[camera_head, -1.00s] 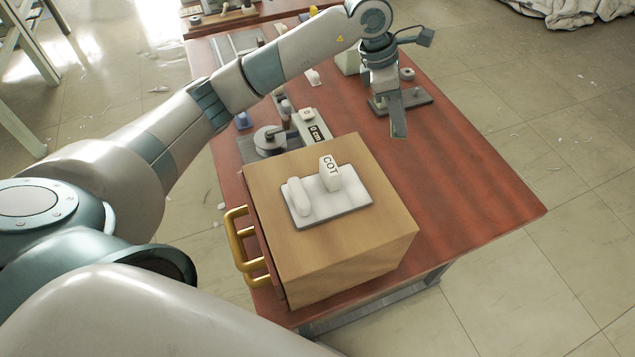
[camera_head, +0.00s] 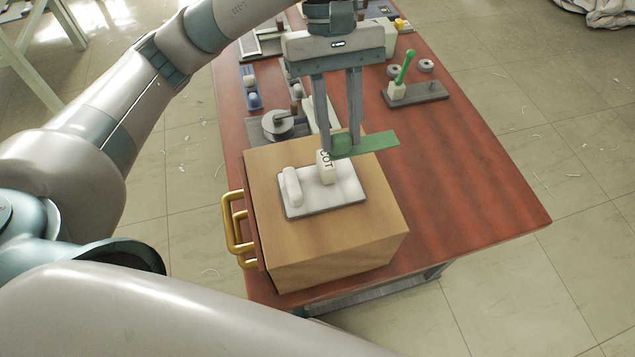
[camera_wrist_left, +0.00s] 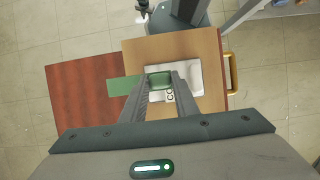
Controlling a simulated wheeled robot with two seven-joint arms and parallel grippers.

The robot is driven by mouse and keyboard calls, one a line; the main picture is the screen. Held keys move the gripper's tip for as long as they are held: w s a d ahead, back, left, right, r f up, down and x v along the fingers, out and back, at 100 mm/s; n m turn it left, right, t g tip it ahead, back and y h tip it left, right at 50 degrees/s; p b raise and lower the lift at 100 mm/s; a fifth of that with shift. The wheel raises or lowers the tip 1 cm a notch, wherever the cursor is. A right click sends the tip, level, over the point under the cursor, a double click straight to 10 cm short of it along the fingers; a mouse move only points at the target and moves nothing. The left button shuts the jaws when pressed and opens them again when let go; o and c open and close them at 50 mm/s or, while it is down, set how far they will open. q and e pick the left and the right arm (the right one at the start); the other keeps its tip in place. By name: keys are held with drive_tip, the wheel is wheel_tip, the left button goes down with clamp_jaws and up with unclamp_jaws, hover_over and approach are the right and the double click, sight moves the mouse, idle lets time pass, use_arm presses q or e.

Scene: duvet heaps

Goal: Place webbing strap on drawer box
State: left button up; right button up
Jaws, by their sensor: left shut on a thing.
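The drawer box (camera_head: 335,245) is a light wooden block with brass handles on its left side, standing on the red-brown table. On its top lies a white tray-like piece (camera_head: 325,196) with a rounded bar and a lettered block. My left gripper (camera_head: 341,150) is shut on a green webbing strap (camera_head: 378,143), above the far part of the box top. The strap sticks out to the right of the fingers. In the left wrist view the strap (camera_wrist_left: 122,86) reaches past the box edge over the table. I cannot tell whether it touches the box. My right gripper is not in view.
Behind the box are a grey round-topped device (camera_head: 278,124) and a dark base (camera_head: 425,92) with a green-handled item (camera_head: 405,66). The table (camera_head: 460,190) is bare to the right of the box.

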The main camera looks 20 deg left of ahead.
use_arm(q)
drive_tip(key=shift+w+a+f+p, duration=0.15)
drive_tip(key=shift+a+f+p, duration=0.15)
drive_tip(key=shift+a, duration=0.15)
drive_tip(key=p, duration=0.4)
hover_over(290, 162)
drive_tip(key=w, duration=0.2)
drive_tip(key=f, duration=0.5)
drive_tip(key=shift+s+a+f, duration=0.2)
drive_tip(key=shift+s+f, duration=0.05)
drive_tip(key=shift+f, duration=0.05)
drive_tip(key=shift+w+a+f+p, duration=0.15)
drive_tip(key=shift+a+f+p, duration=0.15)
drive_tip(key=shift+a+f, duration=0.1)
wheel_tip(290, 162, down, 3)
drive_tip(key=shift+p, duration=1.15)
drive_tip(key=shift+f, duration=0.5)
